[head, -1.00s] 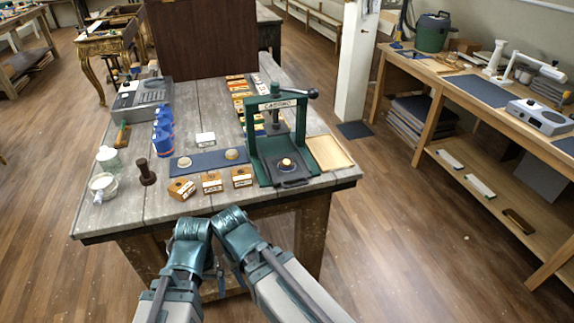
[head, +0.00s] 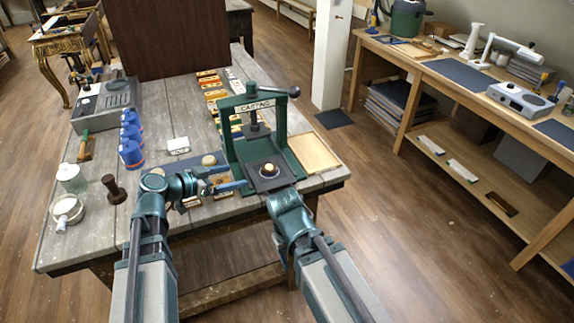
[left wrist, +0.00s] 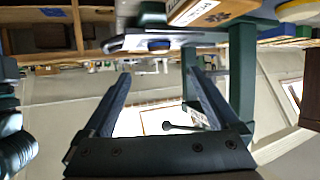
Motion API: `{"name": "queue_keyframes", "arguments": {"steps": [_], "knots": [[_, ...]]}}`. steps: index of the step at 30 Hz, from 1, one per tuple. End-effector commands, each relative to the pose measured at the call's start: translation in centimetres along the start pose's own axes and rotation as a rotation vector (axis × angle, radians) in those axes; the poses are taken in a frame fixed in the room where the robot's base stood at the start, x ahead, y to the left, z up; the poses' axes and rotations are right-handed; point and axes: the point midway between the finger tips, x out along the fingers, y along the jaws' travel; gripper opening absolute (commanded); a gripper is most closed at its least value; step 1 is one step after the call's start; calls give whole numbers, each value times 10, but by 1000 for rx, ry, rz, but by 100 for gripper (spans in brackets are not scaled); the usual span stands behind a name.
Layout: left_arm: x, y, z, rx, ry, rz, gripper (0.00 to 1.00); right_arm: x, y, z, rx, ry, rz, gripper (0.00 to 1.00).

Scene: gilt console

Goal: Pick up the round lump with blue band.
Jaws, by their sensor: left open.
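A round cream lump (head: 270,169) sits on the dark bed of the green press (head: 228,125). In the left wrist view, which looks upside down, a lump with a blue band (left wrist: 159,45) rests on the press plate. My left gripper (head: 228,179) is open and empty, just left of the press bed, its fingers pointing right toward the lump. Its two fingers show apart in the left wrist view (left wrist: 160,95). My right arm's end (head: 287,200) is close in front of the press; its fingertips cannot be made out.
Another pale lump (head: 208,160) lies on a blue mat (head: 185,164) behind my left gripper. Labelled blocks are partly hidden by my left arm. Blue bottles (head: 131,152), a wooden stamp (head: 113,190) and jars stand left. A wooden tray (head: 314,152) lies right of the press.

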Motion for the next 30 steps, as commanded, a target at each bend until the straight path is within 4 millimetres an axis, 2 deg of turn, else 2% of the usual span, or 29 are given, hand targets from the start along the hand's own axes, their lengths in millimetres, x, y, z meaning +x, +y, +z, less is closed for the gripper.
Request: {"name": "queue_keyframes", "arguments": {"steps": [4, 7, 15, 18, 22, 30], "knots": [[-1, -3, -2, 9, 13, -7, 94, 1, 0, 0, 0, 0, 0, 50], [9, -3, 0, 9, 11, -4, 94, 6, -1, 0, 0, 0, 0, 50], [61, -3, 0, 8, 11, -2, 94, 26, -3, -2, 0, 0, 0, 50], [74, -3, -1, 9, 10, -2, 94, 30, -3, -2, 0, 0, 0, 50], [83, -3, -2, 7, 10, -4, 94, 33, -3, -2, 0, 0, 0, 50], [88, -2, -3, 7, 10, -4, 94, 34, -3, -2, 0, 0, 0, 50]]}}
